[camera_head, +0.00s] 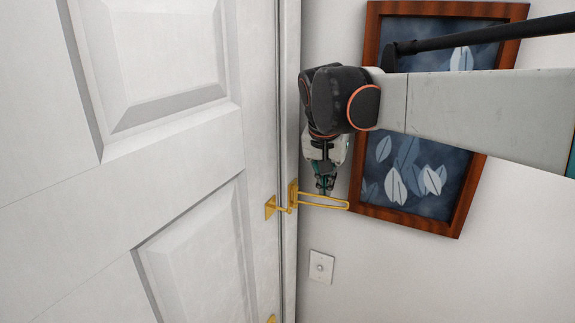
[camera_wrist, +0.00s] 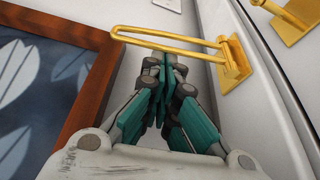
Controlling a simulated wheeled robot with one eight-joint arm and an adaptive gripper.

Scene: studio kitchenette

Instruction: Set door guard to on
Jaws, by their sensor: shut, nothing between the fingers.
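The door guard is a gold U-shaped bar (camera_head: 325,201) hinged on a gold plate (camera_head: 292,193) on the door frame. The bar points right, away from the door and out over the wall. Its gold catch (camera_head: 270,207) is on the door's edge, apart from the bar's loop. In the wrist view the bar (camera_wrist: 160,46) runs left from its plate (camera_wrist: 232,66), and the catch (camera_wrist: 292,18) is at top right. My gripper (camera_head: 325,188) is shut and empty, its fingertips (camera_wrist: 165,66) close to the bar; I cannot tell whether they touch it.
The white panelled door (camera_head: 190,150) fills the left and looks closed. A wood-framed leaf picture (camera_head: 455,222) hangs on the wall behind my arm. A switch plate (camera_head: 321,267) is below the bar. A gold piece (camera_head: 271,319) shows at the bottom edge.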

